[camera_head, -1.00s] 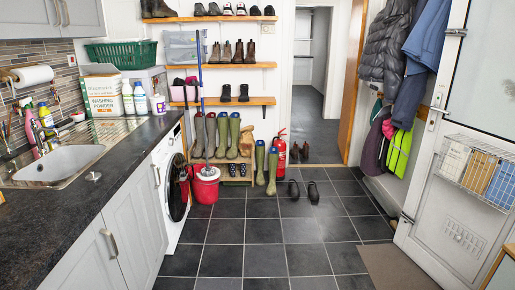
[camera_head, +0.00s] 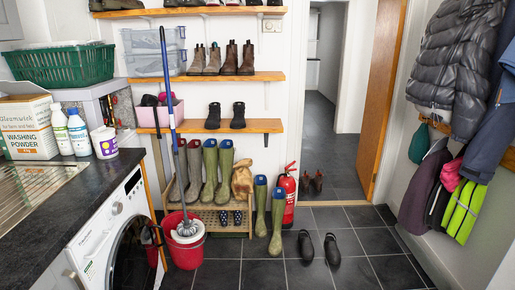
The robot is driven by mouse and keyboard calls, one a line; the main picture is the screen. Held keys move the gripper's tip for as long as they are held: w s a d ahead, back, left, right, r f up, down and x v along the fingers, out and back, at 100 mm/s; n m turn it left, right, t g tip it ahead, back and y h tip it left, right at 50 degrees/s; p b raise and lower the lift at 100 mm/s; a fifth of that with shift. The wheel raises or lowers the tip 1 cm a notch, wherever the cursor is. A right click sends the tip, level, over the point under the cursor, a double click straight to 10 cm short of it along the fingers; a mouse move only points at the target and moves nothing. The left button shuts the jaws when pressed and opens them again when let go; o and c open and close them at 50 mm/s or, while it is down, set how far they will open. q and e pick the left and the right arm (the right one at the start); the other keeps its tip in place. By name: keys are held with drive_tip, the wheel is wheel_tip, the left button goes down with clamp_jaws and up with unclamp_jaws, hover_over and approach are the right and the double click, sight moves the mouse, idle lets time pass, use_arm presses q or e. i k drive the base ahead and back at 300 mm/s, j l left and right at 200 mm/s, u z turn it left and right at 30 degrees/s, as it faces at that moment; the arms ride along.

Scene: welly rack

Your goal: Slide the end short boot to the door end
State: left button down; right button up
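A low slatted wooden rack (camera_head: 207,205) stands against the far wall. Tall brown wellies (camera_head: 187,170) and green wellies (camera_head: 218,170) stand upright on it, with small spotted dark boots (camera_head: 230,217) beneath. A pair of short black boots, left (camera_head: 213,116) and right (camera_head: 238,116), stands on the lowest wall shelf (camera_head: 262,126). Grey-brown ankle boots (camera_head: 205,60) and dark brown ankle boots (camera_head: 238,58) stand on the shelf above (camera_head: 270,76). Which one is the end short boot I cannot tell. Neither of my grippers is in view.
Green wellies (camera_head: 268,215) stand on the floor between the rack and a red extinguisher (camera_head: 287,190). A red mop bucket (camera_head: 184,245) stands before the rack's left part, its blue mop handle (camera_head: 170,85) rising past the shelves. Black clogs (camera_head: 318,249) lie on open tiles.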

sight(238, 121)
drive_tip(key=i, duration=2.5)
